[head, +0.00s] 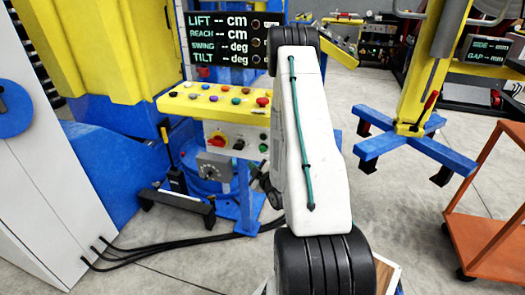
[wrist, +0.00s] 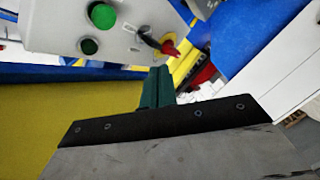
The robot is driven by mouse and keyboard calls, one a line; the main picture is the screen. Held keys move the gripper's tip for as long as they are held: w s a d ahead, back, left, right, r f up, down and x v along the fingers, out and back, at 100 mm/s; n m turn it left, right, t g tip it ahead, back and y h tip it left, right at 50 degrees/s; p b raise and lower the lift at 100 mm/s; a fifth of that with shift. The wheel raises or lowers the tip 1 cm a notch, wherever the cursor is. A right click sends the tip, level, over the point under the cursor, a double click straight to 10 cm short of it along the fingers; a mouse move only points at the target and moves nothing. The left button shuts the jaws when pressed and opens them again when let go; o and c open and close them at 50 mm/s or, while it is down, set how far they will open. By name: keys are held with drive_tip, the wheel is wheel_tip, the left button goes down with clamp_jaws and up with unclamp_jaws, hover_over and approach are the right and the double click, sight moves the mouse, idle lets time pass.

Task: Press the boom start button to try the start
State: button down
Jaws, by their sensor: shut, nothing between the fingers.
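The grey control box (head: 218,158) under the yellow button console (head: 215,97) carries a red-and-yellow rotary switch (head: 216,141), a dark dial and small buttons. No label is readable, so I cannot tell which is the boom start button. My gripper (wrist: 157,86) has its dark green fingers shut and empty. It points toward the panel, right of and below the green buttons; contact cannot be seen.
A display (head: 226,38) reads LIFT, REACH, SWING and TILT with blank values. Black cables (head: 170,243) run across the floor. A blue-footed yellow stand (head: 415,130) and an orange cart (head: 490,220) stand to the right. Grey floor lies open between my arm and the cart.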

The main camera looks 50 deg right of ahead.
sight(263, 149)
drive_tip(key=shift+s+d+f+t, duration=0.15)
drive_tip(key=shift+s+f+t, duration=0.2)
drive_tip(key=shift+s, duration=0.3)
drive_tip(key=w+d, duration=0.3)
drive_tip(key=d, duration=0.5)
drive_tip(key=shift+w, duration=0.2)
drive_tip(key=shift+d, duration=0.2)
idle(1.7)
drive_tip(key=shift+w+d, duration=0.15)
drive_tip(key=shift+d, duration=0.1)
drive_tip(key=shift+w+d, duration=0.2)
drive_tip(key=shift+d, duration=0.2)
idle(0.7)
idle(0.4)
drive_tip(key=shift+s+a, duration=0.35)
drive_tip(key=shift+a, duration=0.45)
